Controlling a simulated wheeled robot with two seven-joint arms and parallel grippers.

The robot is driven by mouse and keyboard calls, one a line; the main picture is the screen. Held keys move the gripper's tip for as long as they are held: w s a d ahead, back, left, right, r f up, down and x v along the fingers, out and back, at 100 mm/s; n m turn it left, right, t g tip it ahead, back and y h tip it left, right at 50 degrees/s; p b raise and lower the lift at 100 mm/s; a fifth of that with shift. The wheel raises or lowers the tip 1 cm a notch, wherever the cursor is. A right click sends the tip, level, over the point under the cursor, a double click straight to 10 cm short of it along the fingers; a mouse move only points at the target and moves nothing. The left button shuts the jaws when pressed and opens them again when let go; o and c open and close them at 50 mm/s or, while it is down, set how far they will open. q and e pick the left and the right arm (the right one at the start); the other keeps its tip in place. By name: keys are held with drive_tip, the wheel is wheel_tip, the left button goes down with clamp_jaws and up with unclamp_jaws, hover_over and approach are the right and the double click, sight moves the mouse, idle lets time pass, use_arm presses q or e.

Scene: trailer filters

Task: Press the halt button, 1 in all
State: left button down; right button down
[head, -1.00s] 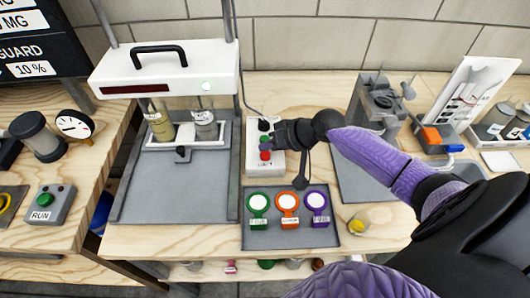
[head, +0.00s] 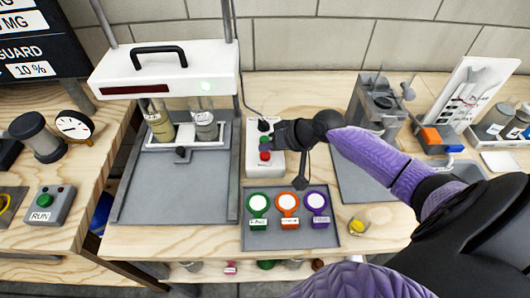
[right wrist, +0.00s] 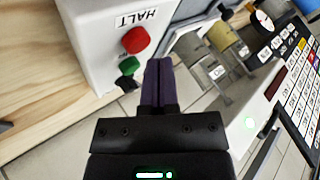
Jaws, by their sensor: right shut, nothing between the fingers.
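The white button box (head: 252,165) stands on the wooden bench right of the press. It carries a red button (head: 265,156) and a green button (head: 264,141). In the right wrist view the red halt button (right wrist: 136,40) is beside the HALT label (right wrist: 136,18), with the green button (right wrist: 128,66) nearest my fingers. My right gripper (head: 273,133) is over the box's far half, beside the green button. In the wrist view its closed, empty fingers (right wrist: 158,64) are right of both buttons; contact with either cannot be told. My left gripper is out of view.
A white press (head: 170,72) with a lit lamp and two canisters stands left. A grey tray (head: 290,239) with green, orange and purple tags lies in front of the box. A separate RUN button box (head: 47,205) sits on the left bench. Grey equipment (head: 378,100) stands right.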

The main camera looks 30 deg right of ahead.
sight(268, 156)
drive_tip(key=shift+f, duration=0.15)
idle(0.6)
drive_tip(key=shift+f, duration=0.3)
drive_tip(key=shift+f+b, duration=0.5)
drive_tip(key=shift+b, duration=0.05)
idle(0.6)
drive_tip(key=shift+r+p, duration=0.95)
drive_tip(key=shift+p, duration=0.05)
wheel_tip(268, 156, up, 5)
drive_tip(key=p, duration=0.5)
drive_tip(key=shift+r, duration=0.1)
